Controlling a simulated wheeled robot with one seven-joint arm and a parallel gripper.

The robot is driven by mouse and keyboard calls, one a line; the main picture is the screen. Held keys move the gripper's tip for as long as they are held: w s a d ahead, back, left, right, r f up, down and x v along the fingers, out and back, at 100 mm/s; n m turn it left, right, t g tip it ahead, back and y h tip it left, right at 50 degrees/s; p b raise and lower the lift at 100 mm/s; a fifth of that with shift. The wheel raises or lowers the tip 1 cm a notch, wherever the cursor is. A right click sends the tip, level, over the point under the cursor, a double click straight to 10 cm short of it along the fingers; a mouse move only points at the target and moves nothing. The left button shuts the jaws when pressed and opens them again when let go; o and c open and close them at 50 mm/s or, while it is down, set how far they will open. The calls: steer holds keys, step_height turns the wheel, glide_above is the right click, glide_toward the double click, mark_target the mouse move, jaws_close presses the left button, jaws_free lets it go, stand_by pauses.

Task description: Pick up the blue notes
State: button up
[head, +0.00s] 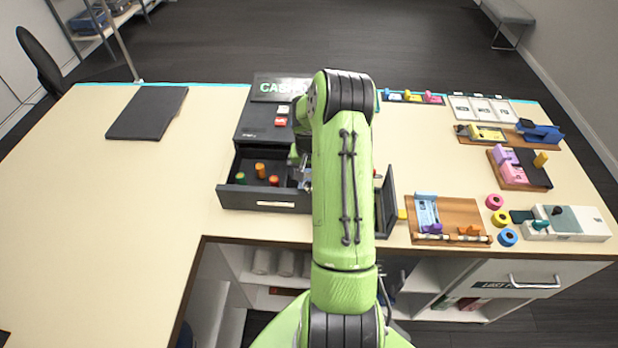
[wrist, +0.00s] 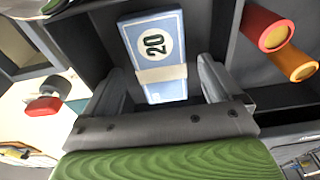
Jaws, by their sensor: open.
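The blue notes (wrist: 168,85) are a light-blue bundle with a "20" and a pale band around it. They lie in a dark compartment of the open cash drawer (head: 232,199). My gripper (wrist: 157,85) is open above the drawer, with one finger on each side of the bundle's near end. I cannot tell if the fingers touch it. In the head view my arm hides most of the gripper and the notes.
Red (wrist: 262,22) and orange (wrist: 293,62) rolls lie in the neighbouring compartment, close to the right finger, with dark dividers between. The dark register (head: 262,125) stands behind the drawer. A wooden tray (head: 460,215) is at right. The counter's left side is largely clear.

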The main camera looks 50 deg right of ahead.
steer(key=shift+w+d+f, duration=0.1)
steer(key=shift+w+f, duration=0.05)
steer(key=shift+f, duration=0.4)
steer(key=shift+c, duration=0.7)
steer(key=c, duration=1)
step_height(320, 180, up, 10)
steer(key=shift+r, duration=0.1)
step_height(320, 180, up, 5)
steer(key=p, duration=0.4)
glide_above(308, 177)
steer(key=shift+d+b, duration=0.1)
steer(key=shift+b, duration=0.25)
